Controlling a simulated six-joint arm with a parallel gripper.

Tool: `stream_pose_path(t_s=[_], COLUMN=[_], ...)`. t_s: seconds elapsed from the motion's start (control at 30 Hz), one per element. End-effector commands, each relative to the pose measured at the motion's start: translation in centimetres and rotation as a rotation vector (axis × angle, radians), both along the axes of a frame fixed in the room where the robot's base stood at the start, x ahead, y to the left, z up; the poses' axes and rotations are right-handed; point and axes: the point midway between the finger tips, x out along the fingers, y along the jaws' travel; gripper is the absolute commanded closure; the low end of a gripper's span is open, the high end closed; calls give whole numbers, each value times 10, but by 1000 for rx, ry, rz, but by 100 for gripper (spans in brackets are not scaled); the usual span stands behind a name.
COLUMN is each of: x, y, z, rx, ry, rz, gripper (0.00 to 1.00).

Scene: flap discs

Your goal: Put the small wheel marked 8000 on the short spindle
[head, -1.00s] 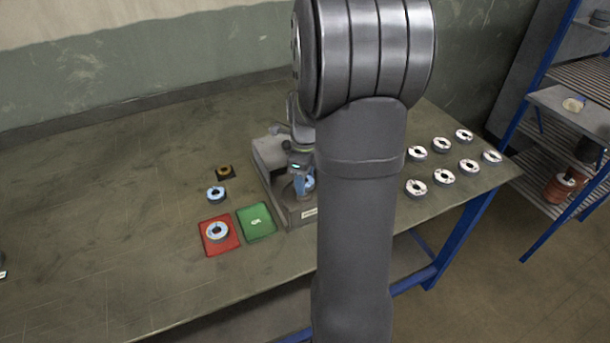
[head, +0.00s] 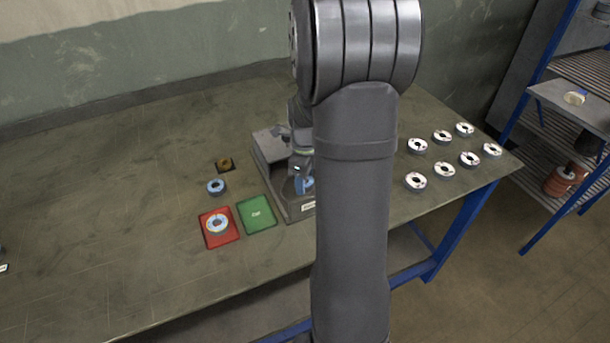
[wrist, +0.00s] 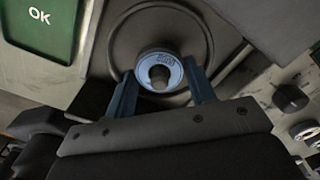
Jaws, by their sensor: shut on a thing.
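A small wheel with a pale blue face (wrist: 145,76) is between the blue fingers of my gripper (wrist: 160,74) in the wrist view, and the gripper is shut on it. Its printed mark is at the upper right of the face and is too blurred to read surely. A dark spindle end (wrist: 160,76) shows in the wheel's hole, above a round dark plate (wrist: 122,36). How far down the wheel sits is unclear. In the head view my arm mostly hides the gripper at the grey machine (head: 268,160).
A green OK tray (head: 257,228) and a red tray (head: 219,240) holding a blue-faced wheel (head: 209,222) lie left of the machine. Another blue-faced wheel (head: 216,186) stands behind them. Several white-faced wheels (head: 415,181) stand at right. A dark knob (wrist: 290,97) is near the gripper.

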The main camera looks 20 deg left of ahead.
Motion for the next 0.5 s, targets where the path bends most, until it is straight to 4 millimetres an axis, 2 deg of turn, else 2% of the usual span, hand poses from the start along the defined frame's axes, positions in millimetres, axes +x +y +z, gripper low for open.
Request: stream_pose_path(t_s=[0.2,0.23,0.33,0.5], x=[0,0,0,0], y=[0,0,0,0], z=[0,0,0,0], rx=[0,0,0,0], ry=[0,0,0,0], rz=[0,0,0,0], gripper=[74,44,25,25])
